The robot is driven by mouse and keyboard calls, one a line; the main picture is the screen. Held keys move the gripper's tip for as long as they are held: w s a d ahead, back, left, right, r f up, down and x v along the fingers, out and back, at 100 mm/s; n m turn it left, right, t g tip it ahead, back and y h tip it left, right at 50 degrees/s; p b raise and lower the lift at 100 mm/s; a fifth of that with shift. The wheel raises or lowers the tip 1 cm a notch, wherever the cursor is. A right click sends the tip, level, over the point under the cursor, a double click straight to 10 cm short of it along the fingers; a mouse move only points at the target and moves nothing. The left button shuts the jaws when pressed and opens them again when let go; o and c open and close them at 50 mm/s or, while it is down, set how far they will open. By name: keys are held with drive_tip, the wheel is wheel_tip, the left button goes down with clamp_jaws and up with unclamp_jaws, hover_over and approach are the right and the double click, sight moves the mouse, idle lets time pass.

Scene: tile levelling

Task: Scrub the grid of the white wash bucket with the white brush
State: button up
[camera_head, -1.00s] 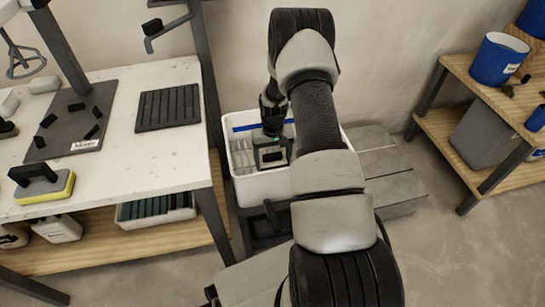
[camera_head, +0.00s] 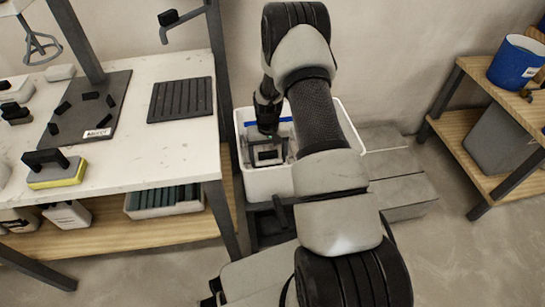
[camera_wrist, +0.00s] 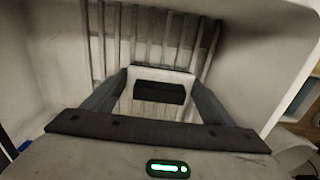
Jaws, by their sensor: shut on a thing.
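My gripper (camera_head: 267,155) is inside the bucket opening, pointing down. It is shut on the white brush (camera_wrist: 160,75), a pale block with a dark middle part between my two fingers. The bars run behind the brush. I cannot tell whether the bristles touch the grid. My arm hides part of the bucket's right side in the head view.
The table (camera_head: 175,170) on the left holds a dark ribbed mat (camera_head: 180,99), a grey board with several black pieces, and a yellow-based sponge float (camera_head: 57,172). Grey slabs (camera_head: 400,190) lie right of the bucket. A wooden shelf with a blue bucket (camera_head: 516,62) stands at the right.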

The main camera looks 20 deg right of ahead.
drive_tip(key=shift+w+a, duration=0.15)
drive_tip(key=shift+a, duration=0.6)
drive_tip(key=shift+w+a, duration=0.1)
drive_tip(key=shift+a, duration=0.6)
drive_tip(key=shift+s+d+r, duration=0.1)
drive_tip(key=shift+s+d, duration=0.05)
drive_tip(key=shift+d, duration=0.85)
drive_tip(key=shift+s+d, duration=0.1)
drive_tip(key=shift+d, duration=0.9)
drive_tip(key=shift+s+d+b, duration=0.25)
drive_tip(key=shift+d, duration=0.85)
drive_tip(key=shift+s+d+b, duration=0.25)
drive_tip(key=shift+d, duration=0.85)
drive_tip(key=shift+w+a, duration=0.25)
drive_tip(key=shift+a, duration=0.95)
drive_tip(key=shift+w+a, duration=0.2)
drive_tip(key=shift+a, duration=1)
drive_tip(key=shift+w+a+b, duration=0.2)
drive_tip(key=shift+a, duration=0.7)
drive_tip(key=shift+w+a+b, duration=0.15)
drive_tip(key=shift+a, duration=0.7)
drive_tip(key=shift+w+a+r+p, duration=0.15)
drive_tip(key=shift+r+p, duration=1.1)
drive_tip(key=shift+r, duration=0.8)
drive_tip(key=shift+s+a+r+p, duration=0.1)
drive_tip(key=shift+r+p, duration=1.1)
drive_tip(key=shift+r, duration=0.8)
